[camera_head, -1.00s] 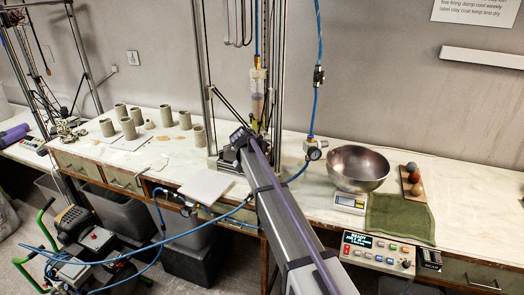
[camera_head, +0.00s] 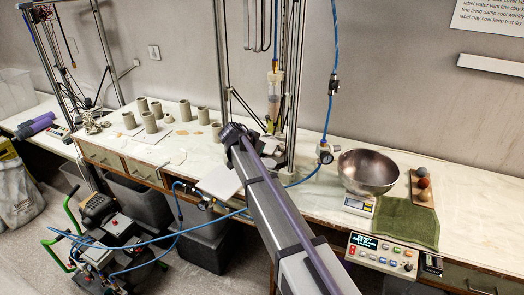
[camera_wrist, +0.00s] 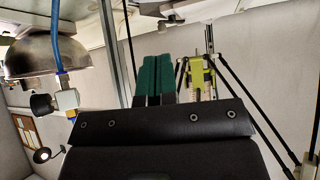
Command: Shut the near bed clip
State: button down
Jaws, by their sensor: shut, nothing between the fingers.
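The clay printer (camera_head: 273,88) stands on the bench behind my arm in the head view, with its syringe hanging between the posts. Its lime-green print head (camera_wrist: 197,72) shows in the wrist view, just right of my fingers. My arm's end covers the front of the printer base (camera_head: 277,153) in the head view. I cannot make out the near bed clip in either view. My gripper (camera_wrist: 155,78) shows green fingers pressed together, with nothing between them. In the head view the fingers are hidden by my own arm.
A steel bowl (camera_head: 368,172) and green towel (camera_head: 405,222) lie to the right. A control box (camera_head: 381,253) sits at the bench front. Several clay cups (camera_head: 150,121) stand left, near a white tile (camera_head: 219,181). Blue hoses (camera_head: 333,70) run beside the printer.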

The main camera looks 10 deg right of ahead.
aim_at(281, 151)
jog(key=b+x, duration=0.6)
jog(key=x, duration=0.4)
jog(key=shift+s+f+b, duration=0.15)
jog(key=shift+s+b, duration=0.05)
jog(key=shift+b, duration=0.2)
jog(key=w+d, duration=0.2)
jog(key=d, duration=0.1)
jog(key=shift+w, duration=0.3)
jog(key=shift+w+d, duration=0.2)
jog(key=shift+s+d, duration=0.2)
jog(key=shift+d, duration=0.45)
jog(key=shift+a, duration=0.1)
jog(key=shift+w+a, duration=0.3)
jog(key=shift+a, duration=0.4)
jog(key=shift+s, duration=0.1)
